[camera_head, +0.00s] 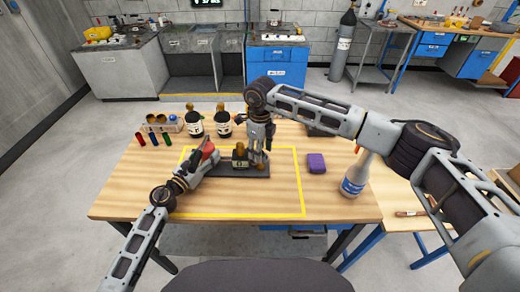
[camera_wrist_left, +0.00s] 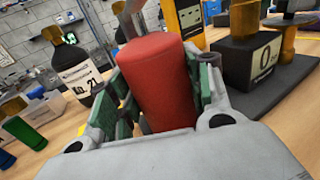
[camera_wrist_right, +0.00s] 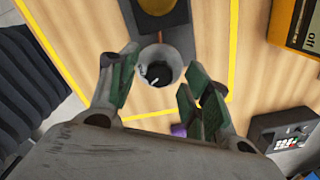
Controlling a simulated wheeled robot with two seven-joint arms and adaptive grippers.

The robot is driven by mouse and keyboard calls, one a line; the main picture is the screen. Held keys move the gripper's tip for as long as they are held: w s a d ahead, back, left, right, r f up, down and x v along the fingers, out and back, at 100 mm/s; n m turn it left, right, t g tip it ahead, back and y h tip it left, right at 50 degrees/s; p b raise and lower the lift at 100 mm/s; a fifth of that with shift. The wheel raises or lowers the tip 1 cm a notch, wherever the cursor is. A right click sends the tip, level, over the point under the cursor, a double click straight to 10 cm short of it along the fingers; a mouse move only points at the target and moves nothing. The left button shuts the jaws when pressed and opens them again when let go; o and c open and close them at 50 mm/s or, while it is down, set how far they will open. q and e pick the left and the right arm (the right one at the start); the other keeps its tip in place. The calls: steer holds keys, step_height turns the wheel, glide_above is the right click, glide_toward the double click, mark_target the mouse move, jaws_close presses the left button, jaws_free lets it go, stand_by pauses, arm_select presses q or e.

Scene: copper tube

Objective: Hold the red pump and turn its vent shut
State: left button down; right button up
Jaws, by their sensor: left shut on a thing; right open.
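The red pump (camera_wrist_left: 155,75) is a red cylinder between the green-padded fingers of my left gripper (camera_wrist_left: 150,95), which is shut on it. In the head view the red pump (camera_head: 208,150) shows at the left gripper (camera_head: 205,157), over the left part of a dark base plate (camera_head: 225,171). My right gripper (camera_wrist_right: 157,90) is open and points down. A pale grey round part (camera_wrist_right: 157,75) with a dark centre and a white mark lies between its fingers in the picture; I cannot tell whether they touch it. I cannot tell whether this part is the vent.
A black block (camera_wrist_left: 240,60) with a label and a brown top stands on the plate. Dark bottles (camera_head: 194,126) stand behind, beside a tube rack (camera_head: 160,127). A purple block (camera_head: 316,163) and a spray bottle (camera_head: 353,178) stand to the right. The front table strip is clear.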

steer(key=shift+r, duration=0.1)
step_height(320, 180, up, 12)
stand_by(0.7)
stand_by(0.3)
steer(key=w+d+m, duration=0.1)
steer(key=d+m, duration=0.1)
steer(key=d, duration=1.2)
steer(key=s+a+n+t+y, duration=0.1)
steer(key=s+a+n+y, duration=0.1)
steer(key=a+n+y, duration=0.2)
steer(key=shift+s+a+f+n, duration=0.15)
steer(key=shift+a+f+n, duration=0.6)
steer(key=shift+a, duration=1.65)
